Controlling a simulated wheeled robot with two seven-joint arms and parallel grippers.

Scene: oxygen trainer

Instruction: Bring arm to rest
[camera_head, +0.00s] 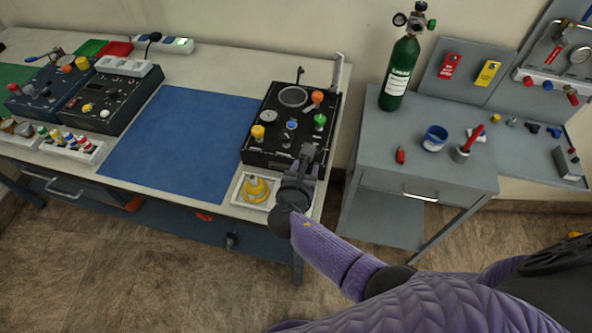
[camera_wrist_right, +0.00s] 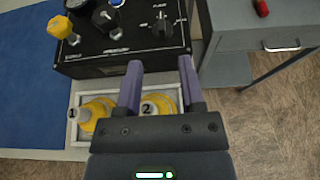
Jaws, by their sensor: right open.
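My right arm reaches in from the lower right, and its gripper (camera_head: 307,160) hangs over the right front end of the workbench (camera_head: 224,66). It is by the front of the black control panel (camera_head: 252,155). In the right wrist view the gripper (camera_wrist_right: 162,80) is open, with its two purple fingers apart and nothing held between them. A white tray (camera_wrist_right: 72,135) with yellow masks numbered 1 (camera_wrist_right: 93,112) and 2 (camera_wrist_right: 160,103) lies below. Mask 2 shows between and behind the fingers. My left gripper is not in view.
A blue mat (camera_head: 180,140) covers the middle of the bench. Dark instrument boxes (camera_head: 112,100) stand at left.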

